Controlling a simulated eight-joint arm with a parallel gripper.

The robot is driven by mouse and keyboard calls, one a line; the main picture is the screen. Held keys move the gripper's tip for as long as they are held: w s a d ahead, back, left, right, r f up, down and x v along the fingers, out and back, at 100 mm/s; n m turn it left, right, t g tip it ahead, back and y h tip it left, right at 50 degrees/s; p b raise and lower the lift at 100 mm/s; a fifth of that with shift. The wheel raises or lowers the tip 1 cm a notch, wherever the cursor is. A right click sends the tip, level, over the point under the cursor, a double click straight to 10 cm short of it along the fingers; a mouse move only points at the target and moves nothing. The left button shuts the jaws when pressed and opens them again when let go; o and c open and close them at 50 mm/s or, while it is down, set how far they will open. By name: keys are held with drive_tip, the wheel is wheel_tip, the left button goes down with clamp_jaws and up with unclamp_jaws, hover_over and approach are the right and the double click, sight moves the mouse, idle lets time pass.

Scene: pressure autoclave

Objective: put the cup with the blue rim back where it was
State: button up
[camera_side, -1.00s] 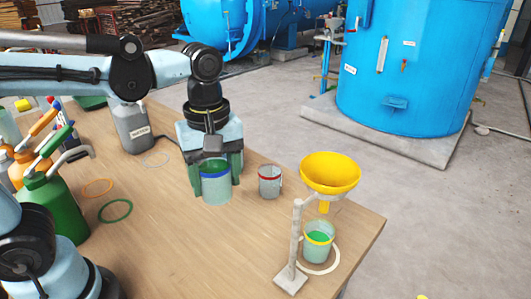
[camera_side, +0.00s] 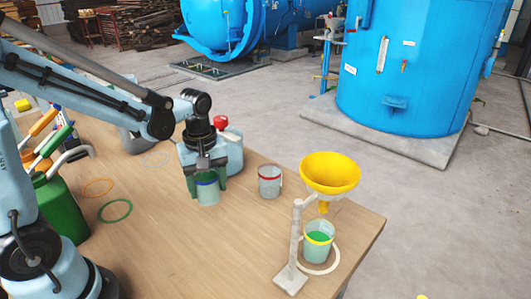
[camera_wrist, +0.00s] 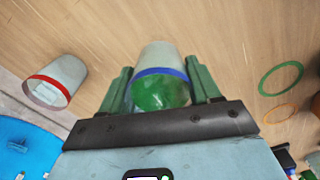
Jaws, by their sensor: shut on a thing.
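The cup with the blue rim (camera_side: 208,192) is upright between the fingers of my gripper (camera_side: 206,188), at or just above the wooden table; I cannot tell if its base touches. In the wrist view the blue-rimmed cup (camera_wrist: 160,88) shows green contents, with the green fingers of my gripper (camera_wrist: 162,92) closed on both its sides. On the table lie a green ring (camera_side: 115,210), an orange ring (camera_side: 97,188) and a pale ring (camera_side: 156,159), all empty.
A red-rimmed cup (camera_side: 269,182) stands close to the right. Beyond it are a yellow funnel on a stand (camera_side: 331,172) and a yellow-rimmed cup (camera_side: 318,243) inside a white ring. A red-capped container (camera_side: 233,150) is behind my gripper. Bottles crowd the left.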

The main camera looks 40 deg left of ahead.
sight(209, 197)
drive_tip(key=shift+w+a+f, duration=0.1)
drive_tip(key=shift+a+f, duration=0.1)
drive_tip(key=shift+f, duration=1.95)
drive_tip(key=shift+f, duration=0.1)
drive_tip(key=o, duration=1.1)
wheel_tip(209, 197, up, 12)
drive_tip(key=s+d+m+t, duration=0.1)
drive_tip(key=m+t, duration=0.1)
drive_tip(key=m, duration=0.2)
drive_tip(key=s+d+m+t, duration=0.1)
drive_tip(key=m+t, duration=0.1)
drive_tip(key=m, duration=0.3)
drive_tip(key=s+d+m+t, duration=0.2)
drive_tip(key=m+t, duration=0.1)
drive_tip(key=m, duration=0.1)
drive_tip(key=shift+m, duration=0.3)
